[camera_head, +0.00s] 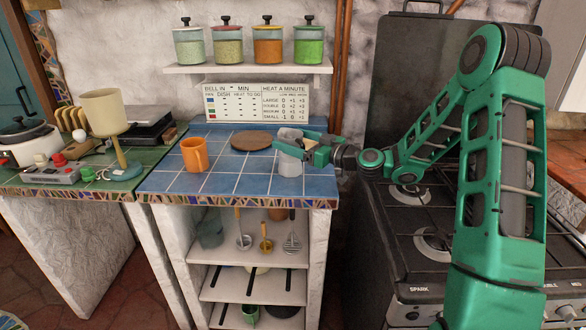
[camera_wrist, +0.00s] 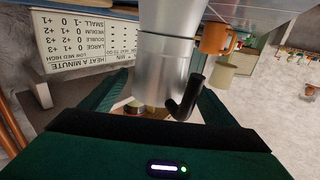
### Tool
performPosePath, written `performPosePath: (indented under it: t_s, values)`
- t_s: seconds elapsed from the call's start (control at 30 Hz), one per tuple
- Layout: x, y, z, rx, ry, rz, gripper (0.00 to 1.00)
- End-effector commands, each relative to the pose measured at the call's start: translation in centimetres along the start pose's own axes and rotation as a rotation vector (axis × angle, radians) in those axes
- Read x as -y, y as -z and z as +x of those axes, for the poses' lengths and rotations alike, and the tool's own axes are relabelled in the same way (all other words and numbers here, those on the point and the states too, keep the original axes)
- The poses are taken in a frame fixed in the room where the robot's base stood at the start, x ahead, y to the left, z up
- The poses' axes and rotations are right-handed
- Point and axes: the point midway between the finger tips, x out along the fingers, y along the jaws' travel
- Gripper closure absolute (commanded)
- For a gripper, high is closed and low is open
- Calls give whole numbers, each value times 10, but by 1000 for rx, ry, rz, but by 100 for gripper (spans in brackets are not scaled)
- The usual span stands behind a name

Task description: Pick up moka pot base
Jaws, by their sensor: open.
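The silver-grey moka pot (camera_head: 289,167) stands upright on the blue tiled counter, right of the orange mug. In the wrist view, which is upside down, its metal body (camera_wrist: 164,72) fills the middle, with a black curved handle (camera_wrist: 186,101). The moka pot base (camera_wrist: 166,14) appears to be the part at the top edge there, partly cut off. My gripper (camera_head: 296,148) reaches in from the right at about the pot's mid-height. It is open, with green fingers on either side of the pot. I cannot tell whether either finger touches it.
An orange mug (camera_head: 195,154) and a round brown board (camera_head: 251,140) stand on the blue counter (camera_head: 230,183). A sign (camera_head: 256,102) leans at the back, below a shelf (camera_head: 247,70) of jars. A black stove (camera_head: 425,224) is at right. The counter's front is clear.

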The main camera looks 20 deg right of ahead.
Motion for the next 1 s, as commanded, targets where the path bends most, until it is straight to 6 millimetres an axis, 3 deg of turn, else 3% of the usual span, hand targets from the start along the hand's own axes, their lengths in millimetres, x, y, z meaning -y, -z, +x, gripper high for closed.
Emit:
performPosePath:
  t_s: [0.1,0.33,0.6,0.63,1.0]
  values:
    - [0,0,12,-1,0,-1,19]
    - [0,0,13,0,-1,0,21]
    - [0,0,12,0,-1,0,86]
    - [0,1,13,-2,-1,0,88]
    - [0,8,12,-3,-1,-1,89]
